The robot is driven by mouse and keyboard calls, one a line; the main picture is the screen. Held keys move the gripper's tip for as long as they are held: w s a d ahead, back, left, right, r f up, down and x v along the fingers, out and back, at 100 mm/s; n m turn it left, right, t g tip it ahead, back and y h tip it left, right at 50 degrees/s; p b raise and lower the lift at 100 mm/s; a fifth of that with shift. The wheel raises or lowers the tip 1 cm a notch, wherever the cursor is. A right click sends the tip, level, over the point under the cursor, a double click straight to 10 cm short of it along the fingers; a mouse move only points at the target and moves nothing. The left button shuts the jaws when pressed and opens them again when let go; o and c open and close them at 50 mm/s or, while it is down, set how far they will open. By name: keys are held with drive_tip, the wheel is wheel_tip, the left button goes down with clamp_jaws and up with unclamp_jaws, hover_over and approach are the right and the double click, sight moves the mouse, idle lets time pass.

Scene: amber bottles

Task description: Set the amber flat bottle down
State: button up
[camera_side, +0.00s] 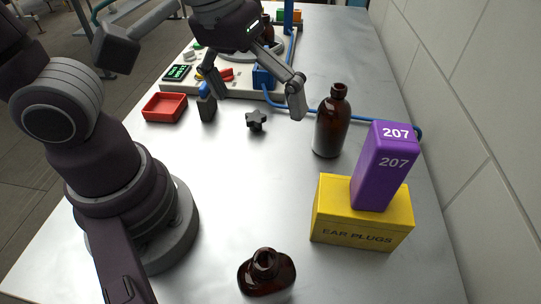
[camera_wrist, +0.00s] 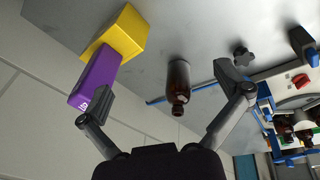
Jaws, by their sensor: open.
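An amber bottle with a wide, flattened-looking body (camera_side: 267,275) stands upright at the near edge of the table in the side view, its lower part cut off by the frame. A taller, rounder amber bottle (camera_side: 332,128) stands upright right of centre; it also shows in the wrist view (camera_wrist: 179,78). My gripper (camera_side: 252,98) is open and empty, up over the far half of the table. In the wrist view its spread fingers (camera_wrist: 165,95) appear on either side of the taller bottle, with nothing between them in contact.
A purple block marked 207 (camera_side: 384,168) stands on a yellow ear plugs box (camera_side: 360,232). A red tray (camera_side: 165,107), a black knob (camera_side: 256,121) and a white equipment station (camera_side: 235,88) lie farther back. A blue cable (camera_side: 300,108) crosses behind the taller bottle. The table's middle is clear.

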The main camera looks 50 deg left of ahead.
drive_tip(key=a+m+t, duration=0.2)
drive_tip(key=a+m, duration=0.2)
drive_tip(key=a, duration=0.5)
drive_tip(key=shift+r+t+y, duration=0.15)
drive_tip(key=shift+t+y, duration=0.25)
drive_tip(key=shift+s, duration=0.1)
